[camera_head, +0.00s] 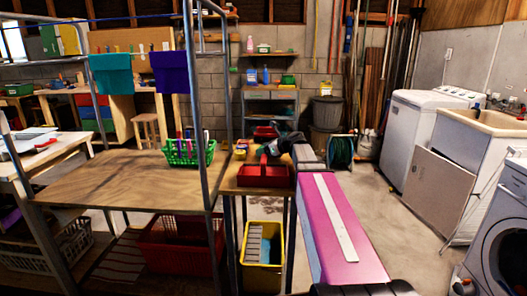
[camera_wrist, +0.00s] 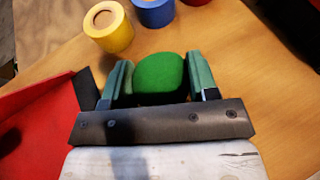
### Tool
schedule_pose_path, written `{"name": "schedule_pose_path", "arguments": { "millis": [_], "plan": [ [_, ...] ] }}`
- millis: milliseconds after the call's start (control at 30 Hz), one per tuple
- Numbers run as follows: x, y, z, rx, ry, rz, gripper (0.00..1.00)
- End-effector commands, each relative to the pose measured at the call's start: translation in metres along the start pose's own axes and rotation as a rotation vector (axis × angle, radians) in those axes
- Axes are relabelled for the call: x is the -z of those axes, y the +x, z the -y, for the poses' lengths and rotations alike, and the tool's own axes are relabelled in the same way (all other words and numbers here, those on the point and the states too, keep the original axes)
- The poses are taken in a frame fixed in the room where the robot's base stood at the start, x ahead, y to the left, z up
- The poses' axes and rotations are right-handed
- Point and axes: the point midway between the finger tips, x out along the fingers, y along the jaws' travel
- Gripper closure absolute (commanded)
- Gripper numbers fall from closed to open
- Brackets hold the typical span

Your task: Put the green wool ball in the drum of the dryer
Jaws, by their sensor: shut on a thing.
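The green wool ball (camera_wrist: 160,73) sits between the two fingers of my gripper (camera_wrist: 160,80) in the wrist view. The gripper is shut on it, over a wooden table top. In the head view my gripper (camera_head: 283,143) is a dark shape at the far end of my arm, beside a red tool box; the ball cannot be made out there. A front-loading machine (camera_head: 486,258), apparently the dryer, stands at the lower right edge with a round dark front (camera_head: 512,254). It is partly cut off, and I cannot tell whether its door is open.
The red tool box (camera_head: 264,177) stands close to my gripper. A white washer (camera_head: 412,135) and a sink (camera_head: 486,124) stand right. Bare floor (camera_head: 392,225) lies before the dryer.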

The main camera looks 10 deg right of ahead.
Motion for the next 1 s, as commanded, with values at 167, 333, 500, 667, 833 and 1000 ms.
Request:
{"name": "schedule_pose_path", "arguments": {
  "millis": [167,333,500,667,833,1000],
  "plan": [
    [0.0,0.0,0.0,0.0,0.0,0.0,0.69],
    [0.002,0.001,0.0,0.0,0.0,0.0,0.2],
    [0.002,0.001,0.0,0.0,0.001,0.0,0.19],
    [0.0,0.0,0.0,0.0,0.0,0.0,0.19],
    [0.0,-0.017,0.0,0.003,0.001,0.0,0.19],
    [0.0,-0.051,-0.001,0.004,0.001,0.001,0.19]
  ]
}}
